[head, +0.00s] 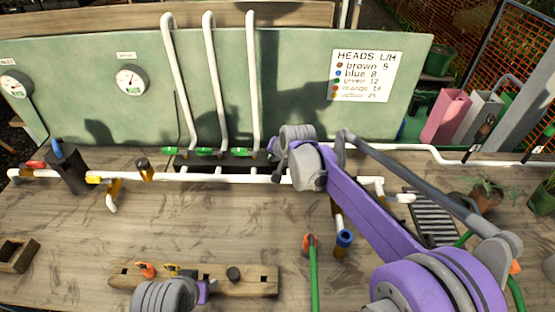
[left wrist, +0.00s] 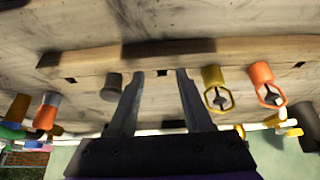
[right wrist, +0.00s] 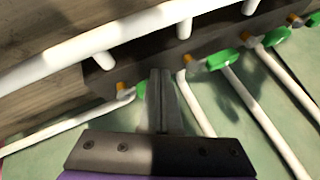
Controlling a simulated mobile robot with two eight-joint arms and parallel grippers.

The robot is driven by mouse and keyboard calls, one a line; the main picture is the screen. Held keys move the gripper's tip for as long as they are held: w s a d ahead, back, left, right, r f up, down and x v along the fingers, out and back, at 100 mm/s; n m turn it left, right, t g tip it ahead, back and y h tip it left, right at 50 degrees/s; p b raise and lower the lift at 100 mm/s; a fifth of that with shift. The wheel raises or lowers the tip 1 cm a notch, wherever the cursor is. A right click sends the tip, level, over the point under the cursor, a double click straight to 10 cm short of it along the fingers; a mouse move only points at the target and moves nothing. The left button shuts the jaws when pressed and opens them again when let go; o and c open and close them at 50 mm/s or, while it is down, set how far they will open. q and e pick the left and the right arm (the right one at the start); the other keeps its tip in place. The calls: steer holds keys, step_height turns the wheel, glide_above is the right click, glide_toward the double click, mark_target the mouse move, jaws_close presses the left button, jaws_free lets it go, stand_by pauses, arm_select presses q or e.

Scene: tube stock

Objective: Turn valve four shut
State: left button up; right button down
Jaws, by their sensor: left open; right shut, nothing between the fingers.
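Green valve handles (head: 204,151) sit in a row on a dark strip behind the white manifold pipe. Three show in the head view; another green handle (right wrist: 141,90) shows in the right wrist view, right beside my right gripper (right wrist: 161,74). That handle is at the right end of the row in the head view and hidden there by my right arm. My right gripper is shut with nothing between its fingers; whether it touches the handle, I cannot tell. My left gripper (left wrist: 160,74) is open and empty over the wooden rail (head: 215,282).
The rail holds a grey knob (left wrist: 111,87), a yellow handle (left wrist: 217,88) and an orange handle (left wrist: 264,84). White pipes (head: 213,90) rise before the green panel (head: 300,50) with gauges (head: 132,79). A blue-topped pipe (head: 343,240) stands right.

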steer(key=shift+w+a, duration=0.3)
steer(key=shift+w, duration=0.2)
steer(key=shift+a, duration=0.1)
stand_by(0.5)
